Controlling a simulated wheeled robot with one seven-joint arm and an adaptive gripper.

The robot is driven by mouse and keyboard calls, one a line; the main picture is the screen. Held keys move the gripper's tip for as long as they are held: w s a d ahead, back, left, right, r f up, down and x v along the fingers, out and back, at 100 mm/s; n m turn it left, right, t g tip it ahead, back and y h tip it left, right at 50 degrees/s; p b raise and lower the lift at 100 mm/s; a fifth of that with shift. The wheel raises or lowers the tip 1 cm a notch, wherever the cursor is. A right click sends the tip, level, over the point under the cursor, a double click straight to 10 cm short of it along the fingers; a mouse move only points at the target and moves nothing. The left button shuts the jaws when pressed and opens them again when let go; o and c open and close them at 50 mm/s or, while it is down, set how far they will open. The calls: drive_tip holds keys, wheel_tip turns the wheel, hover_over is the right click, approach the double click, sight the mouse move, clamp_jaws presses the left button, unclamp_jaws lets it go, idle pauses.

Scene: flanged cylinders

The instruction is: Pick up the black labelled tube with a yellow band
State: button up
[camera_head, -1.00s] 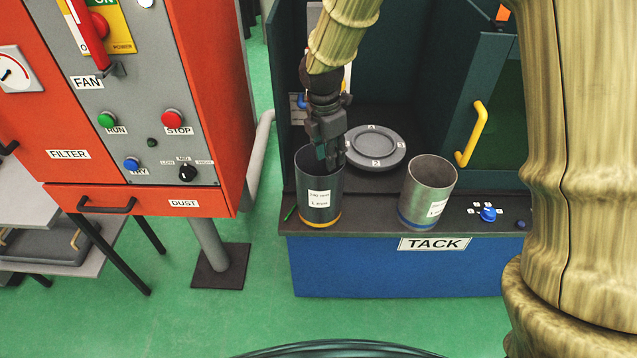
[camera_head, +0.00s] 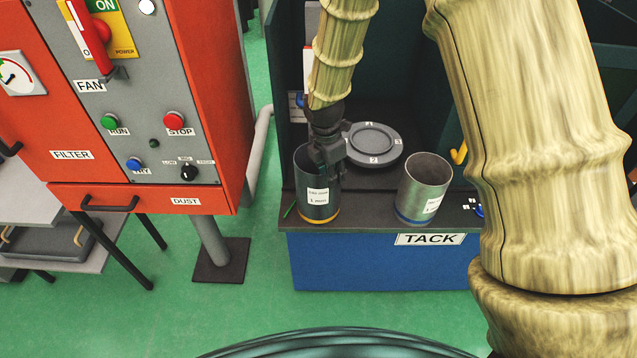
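The black labelled tube (camera_head: 318,206) stands upright near the front left of the dark bench. It has a white label, a yellow band at its base and an open top. My gripper (camera_head: 329,167) is at the right part of its mouth, pointing down, with its lower end over or inside the rim. The fingertips are partly hidden, so I cannot tell whether they straddle the wall, touch it or are closed.
A grey tube with a blue band (camera_head: 423,190) stands to the right. A round numbered grey disc (camera_head: 371,145) lies behind. The orange filter cabinet (camera_head: 215,110) is to the left. My arm covers the right side. The TACK sign (camera_head: 430,239) is on the bench front.

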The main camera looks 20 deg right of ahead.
drive_tip(key=shift+d+f+p, duration=0.15)
drive_tip(key=shift+f+p, duration=0.2)
drive_tip(key=shift+f, duration=0.95)
clamp_jaws()
